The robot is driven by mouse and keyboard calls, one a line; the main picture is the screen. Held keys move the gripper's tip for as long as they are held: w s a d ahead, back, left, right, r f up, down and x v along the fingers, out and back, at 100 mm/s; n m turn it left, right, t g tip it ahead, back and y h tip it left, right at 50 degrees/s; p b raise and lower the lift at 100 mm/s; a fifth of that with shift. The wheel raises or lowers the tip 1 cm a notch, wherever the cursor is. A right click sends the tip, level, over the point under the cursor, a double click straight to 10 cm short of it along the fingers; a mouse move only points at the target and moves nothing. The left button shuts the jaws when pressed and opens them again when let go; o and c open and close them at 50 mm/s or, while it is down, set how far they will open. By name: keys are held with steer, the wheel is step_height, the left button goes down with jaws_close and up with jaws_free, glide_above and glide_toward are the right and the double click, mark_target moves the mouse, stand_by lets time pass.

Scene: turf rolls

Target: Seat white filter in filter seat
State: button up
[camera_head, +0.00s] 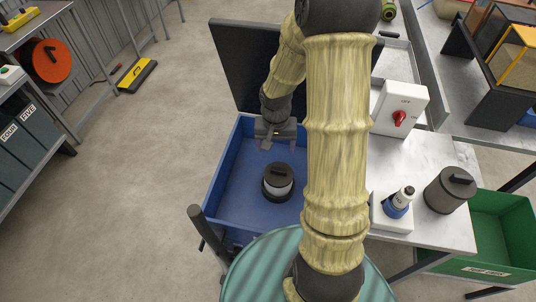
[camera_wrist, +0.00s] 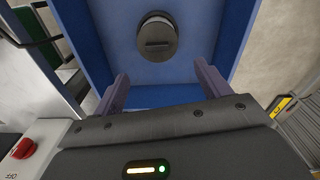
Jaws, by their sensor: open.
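The white filter (camera_head: 279,188) has a white side and a black top with a raised bar handle. It stands upright inside the blue open box. A dark ring (camera_head: 268,195) surrounds its lower part and looks like the filter seat; I cannot tell how deep the filter sits in it. In the wrist view the filter's dark round top (camera_wrist: 157,36) shows with its bar handle, beyond the fingertips. My gripper (camera_head: 279,142) is open and empty, above the box and behind the filter, apart from it. Its two fingers show spread apart in the wrist view (camera_wrist: 163,82).
The blue box (camera_head: 224,166) has a raised dark lid (camera_head: 244,65) at its back. On the bench at right are a grey filter (camera_head: 446,194), a blue-and-white bottle (camera_head: 397,203) and a white switch box (camera_head: 402,104) with a red knob. A green bin (camera_head: 500,235) stands at far right.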

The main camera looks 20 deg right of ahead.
steer(key=s+a+r+n+t, duration=0.2)
steer(key=s+a+r+n, duration=0.2)
steer(key=s+a+r, duration=0.3)
steer(key=s+r, duration=0.3)
steer(key=shift+n, duration=0.4)
steer(key=shift+c, duration=0.5)
